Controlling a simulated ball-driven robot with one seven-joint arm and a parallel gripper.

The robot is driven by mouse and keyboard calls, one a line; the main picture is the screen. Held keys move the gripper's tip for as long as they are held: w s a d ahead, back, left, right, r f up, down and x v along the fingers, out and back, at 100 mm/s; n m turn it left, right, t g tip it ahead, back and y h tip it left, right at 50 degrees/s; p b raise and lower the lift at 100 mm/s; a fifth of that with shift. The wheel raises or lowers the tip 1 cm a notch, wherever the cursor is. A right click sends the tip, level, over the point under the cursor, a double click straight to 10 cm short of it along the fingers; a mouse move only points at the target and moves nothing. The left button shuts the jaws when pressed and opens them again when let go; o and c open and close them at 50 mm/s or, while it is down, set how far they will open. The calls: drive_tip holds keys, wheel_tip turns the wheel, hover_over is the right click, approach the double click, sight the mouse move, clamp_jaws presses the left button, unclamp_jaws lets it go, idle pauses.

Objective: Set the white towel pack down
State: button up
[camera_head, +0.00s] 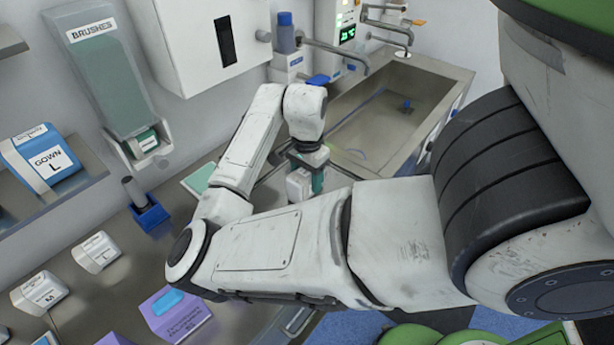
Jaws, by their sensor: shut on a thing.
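My gripper (308,170) is near the middle of the view, pointing down, beyond my bent arm. It is shut on a small white pack (298,185), which I take to be the white towel pack. The pack is beside the near left end of the steel sink, over the metal counter. My forearm covers the area just below it, so I cannot tell whether the pack touches a surface.
The steel sink (447,78) with taps lies behind and right. On the counter are white packs (96,252) (40,293), a purple box (174,315) and a blue holder (149,213). A gown pack (48,160) is on the left shelf. A brush dispenser (108,75) hangs on the wall.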

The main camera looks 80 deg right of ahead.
drive_tip(key=shift+f, duration=0.1)
drive_tip(key=o, duration=1.1)
wheel_tip(320, 180, up, 12)
drive_tip(key=shift+r, duration=0.15)
